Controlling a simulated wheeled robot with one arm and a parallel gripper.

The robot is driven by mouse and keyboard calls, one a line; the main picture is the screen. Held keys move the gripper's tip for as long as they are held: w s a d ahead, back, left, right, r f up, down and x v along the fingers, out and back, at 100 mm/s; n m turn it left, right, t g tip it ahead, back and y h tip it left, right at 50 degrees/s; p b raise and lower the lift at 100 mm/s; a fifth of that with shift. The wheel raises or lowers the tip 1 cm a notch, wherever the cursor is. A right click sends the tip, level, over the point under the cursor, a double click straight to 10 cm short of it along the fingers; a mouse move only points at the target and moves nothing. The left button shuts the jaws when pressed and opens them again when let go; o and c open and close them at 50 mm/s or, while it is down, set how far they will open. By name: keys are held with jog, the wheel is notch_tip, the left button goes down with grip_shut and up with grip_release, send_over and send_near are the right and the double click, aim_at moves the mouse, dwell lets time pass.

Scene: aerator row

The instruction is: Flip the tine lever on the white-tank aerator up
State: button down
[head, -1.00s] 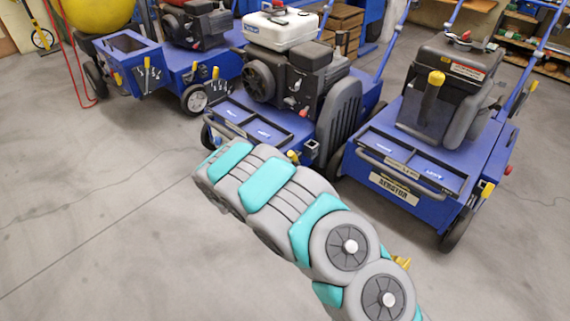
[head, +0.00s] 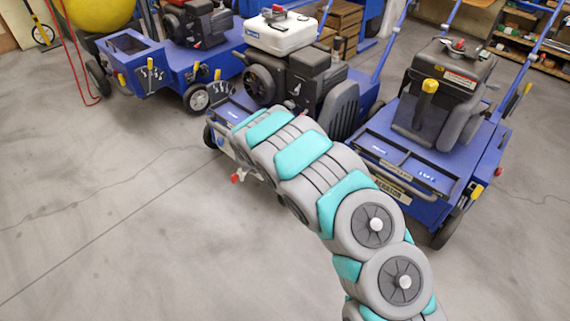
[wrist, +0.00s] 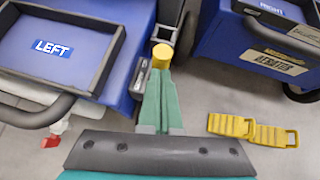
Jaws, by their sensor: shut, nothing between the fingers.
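The white-tank aerator stands in the middle of the head view, with its white tank (head: 280,34) on top of a dark engine and blue body. In the wrist view my gripper (wrist: 161,88) is shut and empty, its green fingers pointing away from the camera. A yellow-capped grip (wrist: 162,56), apparently the tine lever, appears right at the fingertips, beside the blue body; whether they touch I cannot tell. The lever's lower part is mostly hidden by the fingers. In the head view my arm covers the aerator's front and hides the lever and gripper.
A tray marked LEFT (wrist: 52,47) with a black rim lies left of the fingers. Another blue aerator (head: 430,150) stands close on the right, and one with a yellow drum (head: 98,14) at back left. Yellow linked pieces (wrist: 252,130) show at lower right. Floor at left is clear.

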jog(key=shift+w+d+r+p, duration=0.2)
jog(key=shift+w+d, duration=0.55)
jog(key=shift+w, duration=0.25)
jog(key=shift+w+d+r+p, duration=0.1)
jog(key=shift+w+d+p, duration=0.05)
jog(key=shift+w+d, duration=0.75)
jog(key=shift+w, duration=0.2)
jog(key=shift+w+d+r, duration=0.1)
jog(key=s+a+r, duration=0.2)
jog(key=s+r, duration=0.4)
jog(key=r, duration=0.5)
jog(key=shift+a+r+p, duration=0.2)
jog(key=shift+r+p, duration=0.05)
jog(key=shift+p, duration=0.15)
